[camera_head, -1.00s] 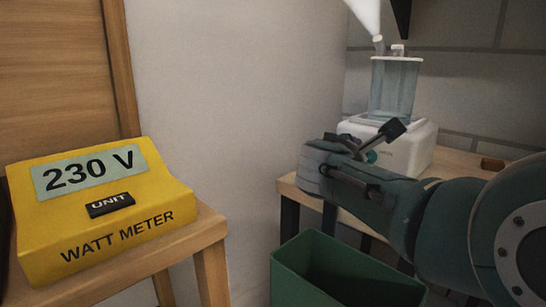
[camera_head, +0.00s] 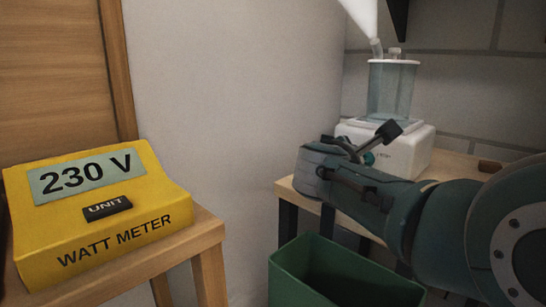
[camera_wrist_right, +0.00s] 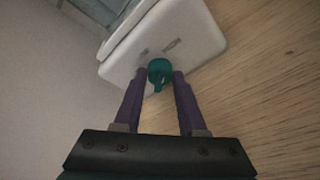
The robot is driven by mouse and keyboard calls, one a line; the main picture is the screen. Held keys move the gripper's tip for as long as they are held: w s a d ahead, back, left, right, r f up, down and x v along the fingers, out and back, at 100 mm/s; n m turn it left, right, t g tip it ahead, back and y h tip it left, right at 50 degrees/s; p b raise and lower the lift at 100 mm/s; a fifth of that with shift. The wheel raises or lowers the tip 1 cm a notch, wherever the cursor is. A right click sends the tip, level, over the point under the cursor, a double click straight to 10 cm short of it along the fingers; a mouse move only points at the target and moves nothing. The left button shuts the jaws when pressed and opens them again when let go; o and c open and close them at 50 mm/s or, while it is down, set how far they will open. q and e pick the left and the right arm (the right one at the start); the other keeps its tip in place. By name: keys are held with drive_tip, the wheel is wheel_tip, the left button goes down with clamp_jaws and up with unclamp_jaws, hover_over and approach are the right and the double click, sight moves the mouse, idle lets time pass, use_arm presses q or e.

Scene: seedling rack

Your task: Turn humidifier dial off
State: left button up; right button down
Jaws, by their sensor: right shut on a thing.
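The humidifier has a white base (camera_head: 408,150) with a clear bluish water tank (camera_head: 390,90) on top, and stands on a wooden table against the wall. White mist (camera_head: 362,14) comes from its nozzle. Its teal dial (camera_wrist_right: 159,71) is on the front face, and its pointer tab points down in the right wrist view. In the head view the dial (camera_head: 369,158) is partly hidden by my right gripper. My right gripper (camera_wrist_right: 160,76) has its fingers on either side of the dial and is shut on it. My left gripper is not in view.
A yellow watt meter (camera_head: 115,240) reading 230 V sits on a wooden stand (camera_head: 208,232) at the left. A green bin (camera_head: 300,272) stands below my right arm. A small brown block (camera_head: 490,166) lies on the humidifier's table (camera_head: 448,166).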

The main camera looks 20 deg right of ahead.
drive_tip(key=shift+w+n+g, duration=0.1)
drive_tip(key=shift+n+g, duration=0.3)
drive_tip(key=shift+n, duration=0.4)
drive_tip(key=shift+n+g+b, duration=0.3)
drive_tip(key=shift+n+b, duration=0.2)
drive_tip(key=shift+b, duration=0.1)
drive_tip(key=shift+w+a+n+g+h+b, duration=0.15)
drive_tip(key=shift+n+g+h+b, duration=0.25)
drive_tip(key=shift+n+b, duration=0.6)
drive_tip(key=shift+n+g+b, duration=0.3)
drive_tip(key=shift+b, duration=0.3)
drive_tip(key=shift+r, duration=0.1)
drive_tip(key=shift+c, duration=2.4)
unclamp_jaws()
